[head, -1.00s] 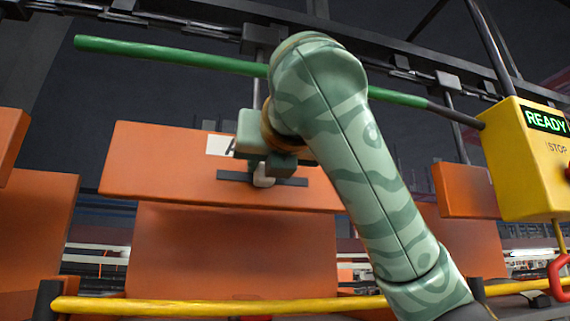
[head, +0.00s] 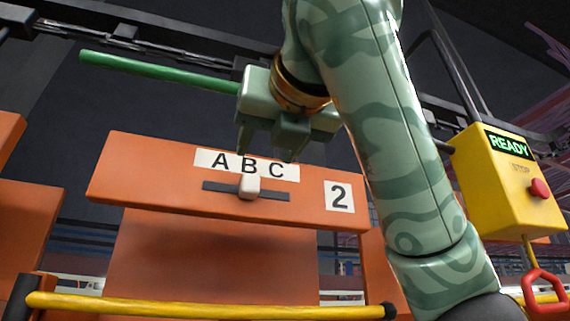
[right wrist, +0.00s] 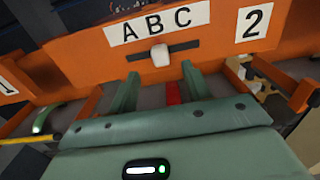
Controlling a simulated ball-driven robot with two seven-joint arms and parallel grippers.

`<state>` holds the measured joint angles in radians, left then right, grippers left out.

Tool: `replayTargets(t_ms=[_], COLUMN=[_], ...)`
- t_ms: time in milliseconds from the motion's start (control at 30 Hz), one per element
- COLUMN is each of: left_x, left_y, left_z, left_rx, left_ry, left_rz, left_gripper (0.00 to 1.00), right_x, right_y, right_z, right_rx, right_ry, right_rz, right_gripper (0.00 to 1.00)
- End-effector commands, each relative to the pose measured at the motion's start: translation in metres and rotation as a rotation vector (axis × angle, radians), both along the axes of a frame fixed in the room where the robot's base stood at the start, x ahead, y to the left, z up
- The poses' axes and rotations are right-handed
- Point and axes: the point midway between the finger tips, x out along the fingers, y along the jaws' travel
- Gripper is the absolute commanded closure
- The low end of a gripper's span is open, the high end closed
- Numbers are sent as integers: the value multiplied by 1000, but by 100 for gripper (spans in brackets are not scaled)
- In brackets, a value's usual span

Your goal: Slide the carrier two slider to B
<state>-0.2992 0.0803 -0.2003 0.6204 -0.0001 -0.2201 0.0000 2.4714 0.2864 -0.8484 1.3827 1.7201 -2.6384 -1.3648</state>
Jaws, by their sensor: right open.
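Carrier two is an orange panel (head: 150,185) with a "2" label (head: 339,197) and a white A B C strip (head: 205,158). Its pale slider knob (head: 249,187) sits near the middle of a dark horizontal slot (head: 220,186), below the letter B. The right wrist view also shows the knob (right wrist: 160,55) under B. My right gripper (head: 268,149) is open and empty, with its fingers above the knob and apart from it in the head view. In the right wrist view its fingers (right wrist: 160,76) point toward the panel on either side of the knob. My left gripper is not in view.
A green rod (head: 150,70) runs above the panel, and a yellow rail (head: 200,305) crosses below it. A yellow box (head: 490,185) with a READY display and a red button stands at right. A red handle (head: 545,290) hangs beneath it. Other orange panels flank carrier two.

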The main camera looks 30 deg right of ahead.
Motion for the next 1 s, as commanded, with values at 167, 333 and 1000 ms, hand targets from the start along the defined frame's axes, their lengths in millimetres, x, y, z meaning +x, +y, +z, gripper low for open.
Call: replayTargets(t_ms=[167, 333, 1000], left_x=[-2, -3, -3], left_y=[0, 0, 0], left_z=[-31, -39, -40], left_rx=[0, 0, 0], left_ry=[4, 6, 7], left_rz=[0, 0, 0], left_gripper=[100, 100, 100], right_x=[-43, -65, -71], right_y=[10, 15, 17], right_z=[-5, -2, 1], right_rx=[1, 0, 1], right_ry=[-3, -1, 1], right_rz=[-3, -2, -1], right_gripper=[51, 51, 51])
